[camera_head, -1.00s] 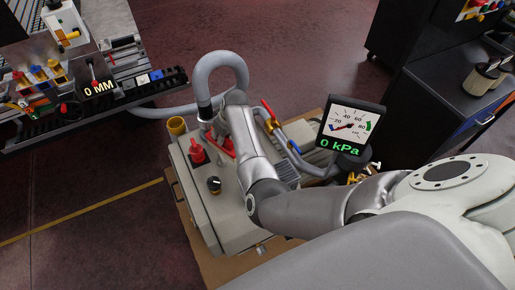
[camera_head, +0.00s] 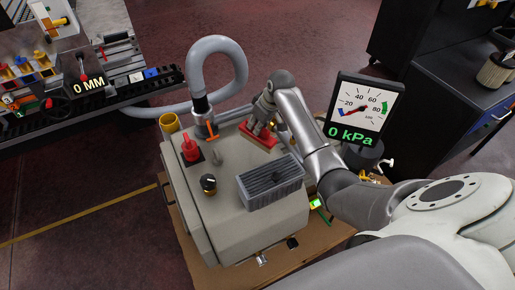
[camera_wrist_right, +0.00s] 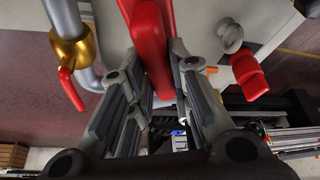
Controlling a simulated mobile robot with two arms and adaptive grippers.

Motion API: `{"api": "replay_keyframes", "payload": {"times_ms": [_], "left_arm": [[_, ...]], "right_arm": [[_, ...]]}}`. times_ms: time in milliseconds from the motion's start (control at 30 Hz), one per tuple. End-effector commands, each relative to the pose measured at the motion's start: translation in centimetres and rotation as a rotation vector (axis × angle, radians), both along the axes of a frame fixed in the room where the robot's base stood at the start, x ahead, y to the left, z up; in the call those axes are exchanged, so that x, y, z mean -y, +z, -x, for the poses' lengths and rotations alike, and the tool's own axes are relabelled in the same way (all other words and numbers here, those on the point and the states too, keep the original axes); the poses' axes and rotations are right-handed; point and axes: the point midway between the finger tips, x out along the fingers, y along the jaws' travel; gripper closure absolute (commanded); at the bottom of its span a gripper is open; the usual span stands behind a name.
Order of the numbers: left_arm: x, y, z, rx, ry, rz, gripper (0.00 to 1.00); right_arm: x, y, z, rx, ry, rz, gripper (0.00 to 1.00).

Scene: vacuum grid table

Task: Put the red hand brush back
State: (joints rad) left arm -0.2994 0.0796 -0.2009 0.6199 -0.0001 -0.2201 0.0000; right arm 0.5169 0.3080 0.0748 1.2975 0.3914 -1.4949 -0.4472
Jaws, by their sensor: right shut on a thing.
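The red hand brush (camera_head: 259,138) is at the back of the pale machine's top, under my right gripper (camera_head: 262,122). In the right wrist view the red brush (camera_wrist_right: 151,45) runs between the two fingers of my right gripper (camera_wrist_right: 156,62), which is shut on it. The head view does not show clearly whether the brush touches the top or is just above it. Part of the brush is hidden by the fingers. My left gripper is not in view.
On the pale machine (camera_head: 226,222) stand a red knob (camera_head: 190,149), a black dial (camera_head: 208,184) and a grey ribbed block (camera_head: 270,182). A gauge (camera_head: 364,108) stands right of my arm.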

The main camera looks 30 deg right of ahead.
Motion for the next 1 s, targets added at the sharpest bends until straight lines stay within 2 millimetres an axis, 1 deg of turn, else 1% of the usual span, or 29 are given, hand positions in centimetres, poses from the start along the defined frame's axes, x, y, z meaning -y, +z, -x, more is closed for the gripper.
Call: {"api": "replay_keyframes", "payload": {"times_ms": [33, 100, 200, 367, 533, 600, 800, 933, 967, 1000], "left_arm": [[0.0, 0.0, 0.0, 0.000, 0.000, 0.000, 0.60], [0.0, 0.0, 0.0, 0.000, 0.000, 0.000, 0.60], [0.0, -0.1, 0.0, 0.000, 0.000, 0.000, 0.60], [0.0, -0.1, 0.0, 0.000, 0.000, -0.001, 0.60], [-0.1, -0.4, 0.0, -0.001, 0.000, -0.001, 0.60], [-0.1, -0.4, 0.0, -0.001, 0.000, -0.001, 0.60], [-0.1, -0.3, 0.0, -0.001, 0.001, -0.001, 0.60], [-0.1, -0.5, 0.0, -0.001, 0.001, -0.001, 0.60], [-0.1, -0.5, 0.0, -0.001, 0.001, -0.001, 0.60], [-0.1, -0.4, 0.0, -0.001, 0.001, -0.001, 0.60]], "right_arm": [[-0.1, -1.1, 0.0, -0.003, -0.001, -0.003, 1.00], [-0.1, -2.2, 0.0, -0.002, -0.002, -0.003, 1.00], [0.0, -3.3, 0.0, 0.001, -0.002, -0.001, 1.00], [0.0, -4.5, 0.0, 0.000, -0.002, -0.001, 1.00], [-0.1, -7.0, 0.0, -0.002, -0.001, -0.002, 1.00], [0.0, -7.4, 0.0, 0.002, -0.002, 0.000, 1.00], [0.0, -7.4, -0.1, 0.002, -0.002, 0.001, 1.00], [0.0, -7.7, 0.0, 0.001, -0.001, 0.000, 1.00], [0.0, -7.8, 0.0, 0.001, -0.001, 0.000, 0.79], [0.0, -7.7, 0.0, 0.001, -0.001, 0.000, 0.74]]}}
